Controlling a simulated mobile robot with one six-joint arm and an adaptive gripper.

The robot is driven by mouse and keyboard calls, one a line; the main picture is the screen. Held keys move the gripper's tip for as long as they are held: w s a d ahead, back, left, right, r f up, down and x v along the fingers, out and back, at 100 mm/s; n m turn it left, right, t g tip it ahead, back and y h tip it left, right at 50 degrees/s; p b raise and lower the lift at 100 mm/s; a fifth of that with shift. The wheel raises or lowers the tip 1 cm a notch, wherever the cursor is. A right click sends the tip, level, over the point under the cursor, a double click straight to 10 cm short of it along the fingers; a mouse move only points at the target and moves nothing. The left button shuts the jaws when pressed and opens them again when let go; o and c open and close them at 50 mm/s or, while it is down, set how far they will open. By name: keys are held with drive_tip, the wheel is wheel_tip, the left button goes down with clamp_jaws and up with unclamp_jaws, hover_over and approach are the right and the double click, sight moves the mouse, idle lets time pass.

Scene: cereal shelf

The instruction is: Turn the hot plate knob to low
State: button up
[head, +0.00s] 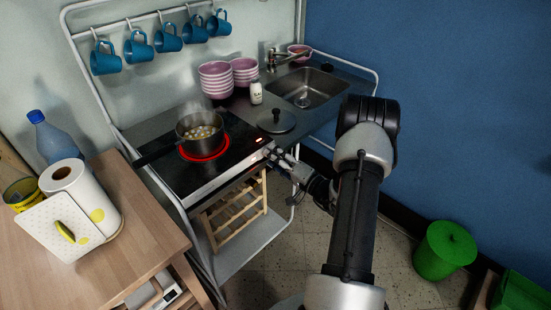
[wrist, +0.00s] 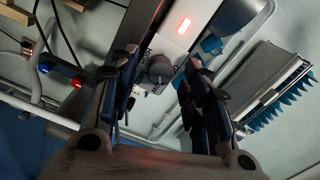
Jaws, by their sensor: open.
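The hot plate (head: 222,165) is a black cooktop with a pale front edge, and a red ring glows under a steaming pot (head: 185,130). In the wrist view its front panel shows a round dark grey knob (wrist: 160,73) with printed marks around it and a lit red indicator (wrist: 185,25). My gripper (head: 279,156) is at the right end of the front edge in the head view. In the wrist view its open fingers (wrist: 158,85) lie on either side of the knob. Contact with the knob cannot be told. The knob is not discernible in the head view.
A pot lid (head: 277,122), a salt shaker (head: 256,93) and pink bowls (head: 216,80) stand behind the gripper, by the sink (head: 308,88). A wooden rack (head: 235,210) is below. A wooden table (head: 135,215) is at left. The floor at right holds a green bin (head: 443,252).

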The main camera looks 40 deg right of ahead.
drive_tip(key=s, duration=1.2)
drive_tip(key=shift+d, duration=0.45)
